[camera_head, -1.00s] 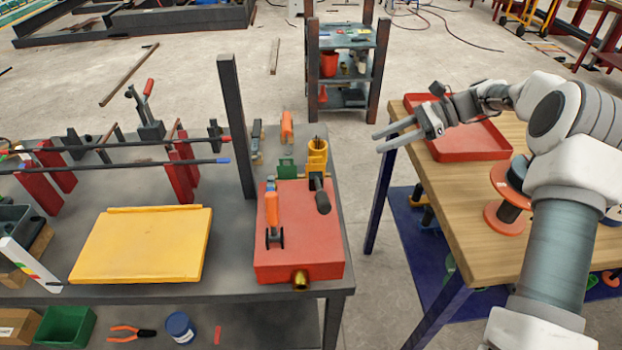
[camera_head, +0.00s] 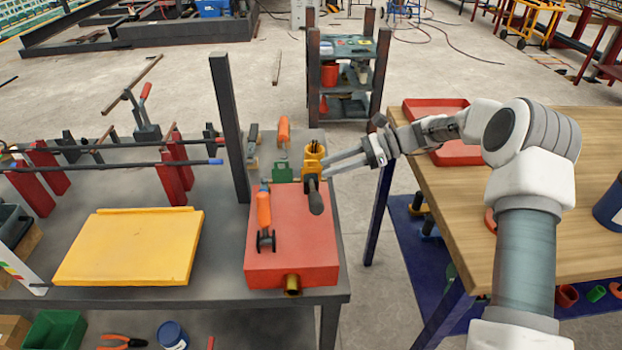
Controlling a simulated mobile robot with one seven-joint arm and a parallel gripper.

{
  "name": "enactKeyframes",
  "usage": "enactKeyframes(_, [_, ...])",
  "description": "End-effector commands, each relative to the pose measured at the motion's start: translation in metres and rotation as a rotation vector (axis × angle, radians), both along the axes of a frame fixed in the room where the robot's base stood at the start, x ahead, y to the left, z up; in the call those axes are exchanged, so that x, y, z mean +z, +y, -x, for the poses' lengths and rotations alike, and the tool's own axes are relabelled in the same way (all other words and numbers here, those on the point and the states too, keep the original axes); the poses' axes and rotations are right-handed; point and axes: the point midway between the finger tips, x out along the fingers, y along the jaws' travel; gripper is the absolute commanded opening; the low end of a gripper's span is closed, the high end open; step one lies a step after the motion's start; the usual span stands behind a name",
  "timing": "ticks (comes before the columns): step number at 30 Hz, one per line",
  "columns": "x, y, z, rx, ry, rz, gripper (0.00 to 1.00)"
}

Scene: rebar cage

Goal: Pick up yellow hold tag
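I cannot make out a piece that is clearly a yellow hold tag. The yellow things in view are a large flat yellow board (camera_head: 130,246) on the grey workbench and a small upright yellow piece (camera_head: 314,158) at the back edge of a red box (camera_head: 291,240). My gripper (camera_head: 327,165) reaches in from the right, with its fingers apart and nothing visible between them. Its tips are just right of the small yellow piece in the picture; I cannot tell whether they touch it.
A black-handled tool (camera_head: 315,196) and an orange-handled tool (camera_head: 264,214) are on the red box. A dark post (camera_head: 229,130) stands left of it. Bars on red stands (camera_head: 176,168) are at the left. A wooden table (camera_head: 560,255) with a red tray (camera_head: 452,152) is at the right.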

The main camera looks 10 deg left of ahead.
Motion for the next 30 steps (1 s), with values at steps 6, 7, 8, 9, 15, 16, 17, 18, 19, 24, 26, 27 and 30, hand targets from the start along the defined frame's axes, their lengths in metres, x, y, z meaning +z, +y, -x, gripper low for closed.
enactKeyframes(6, [-0.005,0.010,0.002,0.000,0.000,0.001,0.40])
enactKeyframes(7, [-0.007,0.013,0.002,0.001,0.000,0.000,0.40])
enactKeyframes(8, [-0.008,0.016,0.003,0.002,0.000,0.000,0.40])
enactKeyframes(9, [-0.011,0.021,0.004,0.003,0.000,0.001,0.40])
enactKeyframes(15, [-0.022,0.048,0.008,0.001,0.000,0.001,0.40])
enactKeyframes(16, [-0.022,0.050,0.009,0.000,0.000,0.001,0.40])
enactKeyframes(17, [-0.023,0.051,0.009,0.000,0.000,0.001,0.40])
enactKeyframes(18, [-0.023,0.052,0.009,-0.001,-0.001,0.001,0.40])
enactKeyframes(19, [-0.022,0.052,0.009,-0.001,-0.001,0.001,0.40])
enactKeyframes(24, [-0.022,0.052,0.009,-0.001,-0.001,0.001,0.35])
enactKeyframes(26, [-0.022,0.052,0.009,-0.001,-0.001,0.001,0.24])
enactKeyframes(27, [-0.022,0.052,0.009,-0.001,-0.001,0.001,0.17])
enactKeyframes(30, [-0.022,0.052,0.009,-0.001,-0.001,0.001,0.00])
